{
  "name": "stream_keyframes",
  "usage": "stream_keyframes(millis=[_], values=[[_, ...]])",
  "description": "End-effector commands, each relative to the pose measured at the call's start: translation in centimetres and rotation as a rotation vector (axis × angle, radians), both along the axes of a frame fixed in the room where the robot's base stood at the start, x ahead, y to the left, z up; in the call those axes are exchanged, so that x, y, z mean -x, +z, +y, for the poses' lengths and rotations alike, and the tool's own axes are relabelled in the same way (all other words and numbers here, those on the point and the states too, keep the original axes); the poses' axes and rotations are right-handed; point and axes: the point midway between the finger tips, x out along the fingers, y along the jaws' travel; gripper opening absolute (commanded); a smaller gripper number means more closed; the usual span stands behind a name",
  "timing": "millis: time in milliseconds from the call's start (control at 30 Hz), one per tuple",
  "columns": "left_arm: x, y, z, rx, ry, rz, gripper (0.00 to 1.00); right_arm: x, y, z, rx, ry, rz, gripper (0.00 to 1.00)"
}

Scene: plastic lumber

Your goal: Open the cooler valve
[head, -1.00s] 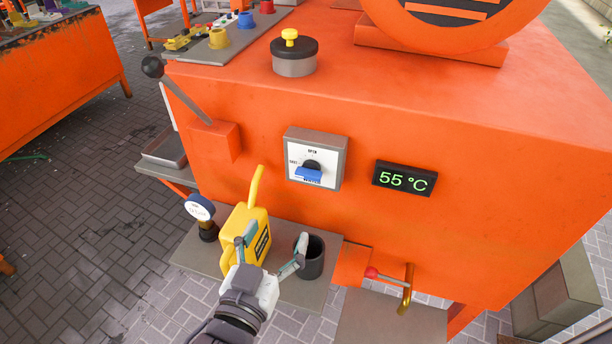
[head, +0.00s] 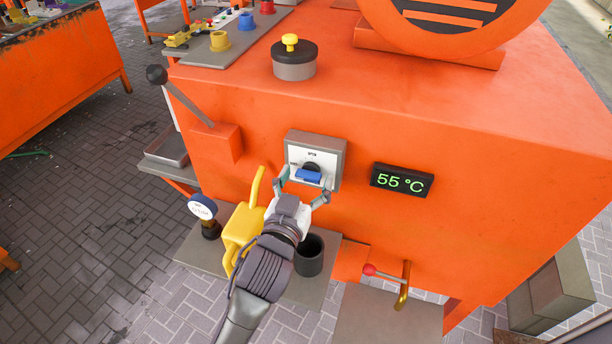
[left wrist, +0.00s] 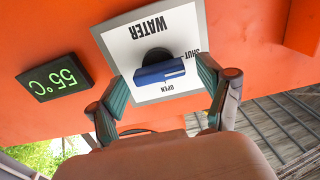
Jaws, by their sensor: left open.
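The cooler valve (head: 309,174) is a white dial plate in a grey box on the orange machine front. It bears a blue bar handle on a black hub and the words OPEN, SHUT and WATER. The handle lies roughly level, along the SHUT side. My left gripper (head: 303,187) is open just before the lower part of the dial, one finger each side of the handle. In the left wrist view the dial is upside down, and the blue handle (left wrist: 160,72) sits between the spread fingers, with gaps visible. My right gripper is not in view.
A 55 °C display (head: 402,180) is right of the valve. Below are a yellow can (head: 240,232), a dark cup (head: 309,256) and a gauge (head: 203,208). A black-knobbed lever (head: 186,98) juts out at left, and a red-knobbed tap (head: 385,274) at lower right.

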Motion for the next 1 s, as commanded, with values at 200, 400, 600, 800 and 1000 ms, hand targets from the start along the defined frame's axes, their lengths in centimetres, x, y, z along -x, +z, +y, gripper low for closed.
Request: stream_keyframes(millis=[200,400,600,800,1000], values=[[-0.13,0.0,-0.03,0.0,0.0,0.0,0.79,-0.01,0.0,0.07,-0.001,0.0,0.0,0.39],[-0.1,0.0,-0.03,0.0,0.0,0.0,0.54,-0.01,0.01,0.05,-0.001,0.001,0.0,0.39],[-0.1,0.0,-0.03,0.0,0.0,0.0,0.21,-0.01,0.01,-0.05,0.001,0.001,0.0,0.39],[-0.08,0.04,-0.04,-0.011,0.0,-0.004,0.19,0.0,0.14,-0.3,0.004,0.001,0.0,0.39],[-0.09,0.18,-0.08,-0.075,-0.001,-0.025,0.19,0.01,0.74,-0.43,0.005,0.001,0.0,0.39]])
